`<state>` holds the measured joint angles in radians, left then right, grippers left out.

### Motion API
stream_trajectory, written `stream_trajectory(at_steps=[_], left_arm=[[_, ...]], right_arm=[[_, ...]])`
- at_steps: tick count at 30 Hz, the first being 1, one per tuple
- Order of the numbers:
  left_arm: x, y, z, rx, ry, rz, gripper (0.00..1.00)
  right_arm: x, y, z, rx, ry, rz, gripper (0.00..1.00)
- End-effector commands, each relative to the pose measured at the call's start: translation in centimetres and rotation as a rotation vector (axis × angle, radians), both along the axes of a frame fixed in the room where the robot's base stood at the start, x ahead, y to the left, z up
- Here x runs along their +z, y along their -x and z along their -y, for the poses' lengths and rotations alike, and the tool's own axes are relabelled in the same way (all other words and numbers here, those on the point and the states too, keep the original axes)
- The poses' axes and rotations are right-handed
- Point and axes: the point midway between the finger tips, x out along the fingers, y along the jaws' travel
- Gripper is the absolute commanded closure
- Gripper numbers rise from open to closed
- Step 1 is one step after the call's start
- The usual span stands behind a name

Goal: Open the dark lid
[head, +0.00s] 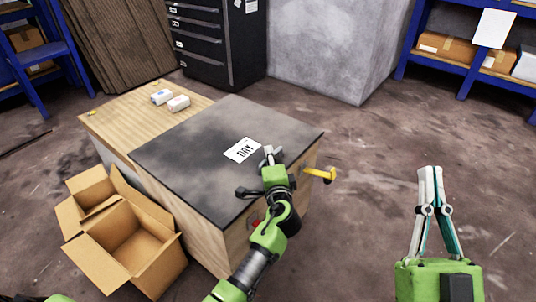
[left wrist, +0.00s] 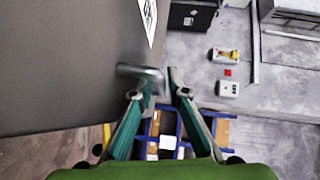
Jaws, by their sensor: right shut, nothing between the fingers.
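The dark lid (head: 185,152) lies flat and closed on a wooden box, with a white "DAY" label (head: 242,150) on top. In the left wrist view the lid (left wrist: 55,65) fills the upper left. A metal handle (left wrist: 138,71) sticks out at the lid's edge. My left gripper (head: 270,155) is at the lid's right front edge. In the left wrist view its fingers (left wrist: 161,82) are apart, with the handle's end by the left fingertip and partly between them; contact is unclear. My right gripper (head: 430,170) is shut and empty, above the floor at right.
A yellow handle (head: 322,174) juts from the box's right side. Two small white packs (head: 170,100) lie on the light wooden top (head: 128,118). Open cardboard boxes (head: 125,240) stand at the left front. The floor (head: 375,150) to the right is clear.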

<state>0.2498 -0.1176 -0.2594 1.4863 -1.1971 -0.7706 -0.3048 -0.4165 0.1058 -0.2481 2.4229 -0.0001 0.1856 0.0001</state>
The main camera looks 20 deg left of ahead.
Motion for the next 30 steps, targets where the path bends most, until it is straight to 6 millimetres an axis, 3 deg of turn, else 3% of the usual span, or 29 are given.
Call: stream_trajectory(at_steps=[5,7,17,30], left_arm=[[0.0,0.0,0.0,0.0,0.0,0.0,0.85],[0.0,0.0,0.0,0.0,0.0,0.0,1.0],[0.1,0.0,0.0,0.0,0.001,0.0,1.0],[1.2,-0.1,-0.3,0.002,0.017,-0.002,1.0]], right_arm=[[0.0,0.0,0.0,0.0,0.0,0.0,1.0],[0.0,0.0,0.0,0.0,0.0,-0.001,1.0],[-0.1,-0.2,-0.1,0.0,0.004,-0.014,1.0],[-5.1,-2.7,0.0,-0.016,0.076,-0.272,1.0]])
